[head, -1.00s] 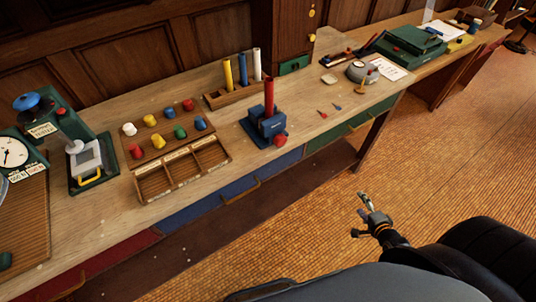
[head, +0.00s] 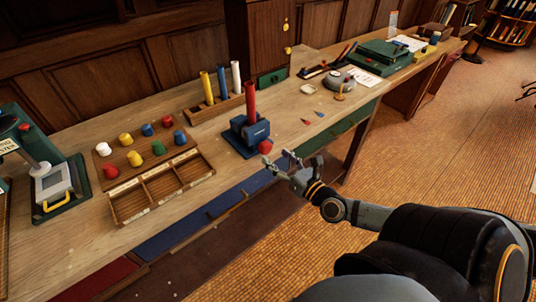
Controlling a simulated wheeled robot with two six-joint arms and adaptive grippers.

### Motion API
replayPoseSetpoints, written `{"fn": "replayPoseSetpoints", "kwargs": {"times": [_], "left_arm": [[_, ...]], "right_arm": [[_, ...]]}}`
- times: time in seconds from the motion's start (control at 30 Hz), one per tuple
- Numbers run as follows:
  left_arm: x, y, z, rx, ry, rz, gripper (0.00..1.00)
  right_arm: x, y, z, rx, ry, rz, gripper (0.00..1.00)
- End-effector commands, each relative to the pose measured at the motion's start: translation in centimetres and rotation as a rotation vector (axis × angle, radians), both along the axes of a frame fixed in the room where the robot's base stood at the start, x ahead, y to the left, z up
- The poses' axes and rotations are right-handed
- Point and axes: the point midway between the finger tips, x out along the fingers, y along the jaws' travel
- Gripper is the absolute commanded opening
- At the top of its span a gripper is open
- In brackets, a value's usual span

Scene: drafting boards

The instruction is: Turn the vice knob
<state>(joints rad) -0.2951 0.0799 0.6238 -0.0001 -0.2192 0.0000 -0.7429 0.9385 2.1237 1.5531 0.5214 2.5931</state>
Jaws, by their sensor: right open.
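My right gripper (head: 287,162) is open and empty, just in front of and slightly below the knob in the picture. A small gap seems to show between its fingers and the knob. My left gripper is not in view.
A wooden sorting tray (head: 160,185) and a board of coloured caps (head: 150,152) lie left of the vice. A rack (head: 205,113) with blue, yellow and white tubes stands behind. Small darts (head: 306,122) lie to the right. Drawers (head: 205,217) run below the bench edge.

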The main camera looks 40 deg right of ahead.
Motion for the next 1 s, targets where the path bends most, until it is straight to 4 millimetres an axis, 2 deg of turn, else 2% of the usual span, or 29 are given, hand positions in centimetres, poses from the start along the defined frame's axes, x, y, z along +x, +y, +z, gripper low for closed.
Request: {"fn": "replayPoseSetpoints", "kwargs": {"times": [0.1, 0.3, 0.63, 1.0], "left_arm": [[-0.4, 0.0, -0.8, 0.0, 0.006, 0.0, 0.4], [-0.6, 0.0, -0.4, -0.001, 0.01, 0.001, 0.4], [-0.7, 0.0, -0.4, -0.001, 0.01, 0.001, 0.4], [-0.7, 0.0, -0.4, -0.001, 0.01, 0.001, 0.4]], "right_arm": [[2.3, 0.1, -0.1, 0.004, -0.005, -0.004, 0.66], [4.3, 0.2, 0.0, 0.001, 0.0, -0.004, 0.66], [4.8, 0.4, -0.1, -0.002, 0.002, 0.0, 0.66], [4.7, 0.3, -0.1, -0.002, 0.002, 0.0, 0.17]]}}
